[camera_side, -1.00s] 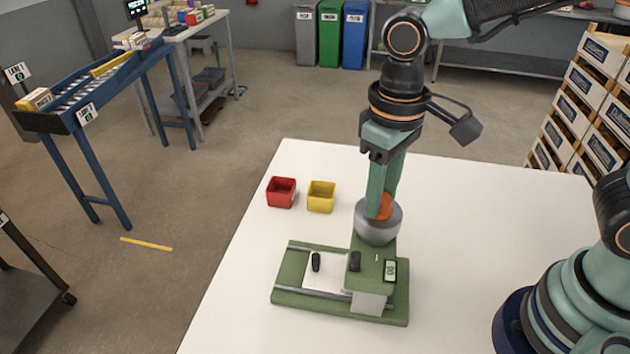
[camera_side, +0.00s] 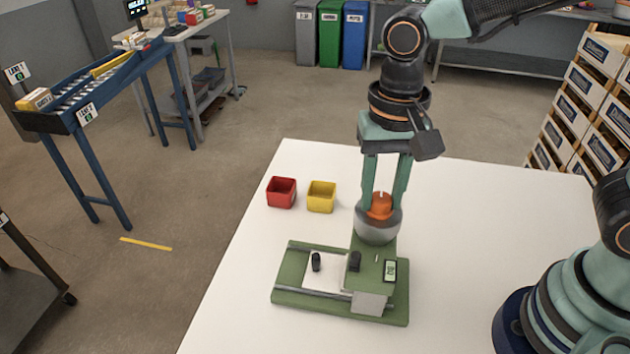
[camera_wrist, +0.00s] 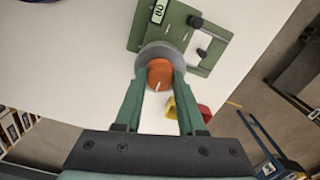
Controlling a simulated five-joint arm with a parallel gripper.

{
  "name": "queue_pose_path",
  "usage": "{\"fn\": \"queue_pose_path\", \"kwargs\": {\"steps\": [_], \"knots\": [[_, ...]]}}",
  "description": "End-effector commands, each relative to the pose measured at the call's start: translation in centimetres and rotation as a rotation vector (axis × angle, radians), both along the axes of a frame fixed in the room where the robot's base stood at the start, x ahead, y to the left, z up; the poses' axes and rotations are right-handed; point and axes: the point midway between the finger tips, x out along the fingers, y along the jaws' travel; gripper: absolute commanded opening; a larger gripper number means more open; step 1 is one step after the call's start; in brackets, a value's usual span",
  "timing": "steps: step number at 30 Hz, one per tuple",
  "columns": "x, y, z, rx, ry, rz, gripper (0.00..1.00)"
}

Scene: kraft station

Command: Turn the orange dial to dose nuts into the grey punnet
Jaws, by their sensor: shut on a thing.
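The orange dial (camera_side: 381,206) sits on top of a round grey hopper (camera_side: 376,228) on the green dosing machine (camera_side: 330,311). My gripper (camera_side: 384,200) points down with one finger on each side of the dial, shut on it. In the wrist view the dial (camera_wrist: 160,74) lies between the two fingertips (camera_wrist: 159,80), and a pale line marks its face. The machine's small display (camera_wrist: 159,11) seems to read 80. A light grey box-like part (camera_side: 369,302) shows at the machine's front; I cannot tell whether it is the grey punnet. No nuts are visible.
A red punnet (camera_side: 281,192) and a yellow punnet (camera_side: 321,197) stand on the white table (camera_side: 470,240) behind and left of the machine. Black knobs (camera_side: 355,261) stick up from the machine below the hopper. The table to the right is clear.

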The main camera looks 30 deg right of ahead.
Motion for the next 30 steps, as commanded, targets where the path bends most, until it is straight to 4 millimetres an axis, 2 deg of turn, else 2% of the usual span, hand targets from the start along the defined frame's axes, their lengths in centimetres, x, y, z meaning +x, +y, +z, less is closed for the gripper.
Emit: {"fn": "queue_pose_path", "kwargs": {"steps": [18,19,21,30], "knots": [[0.08,0.01,0.21,0.002,-0.003,-0.046,0.00],[0.08,0.01,0.22,0.002,-0.003,-0.046,0.43],[0.08,0.01,0.21,0.002,-0.003,-0.046,0.69],[0.04,0.00,0.10,0.000,-0.001,-0.045,0.69]]}}
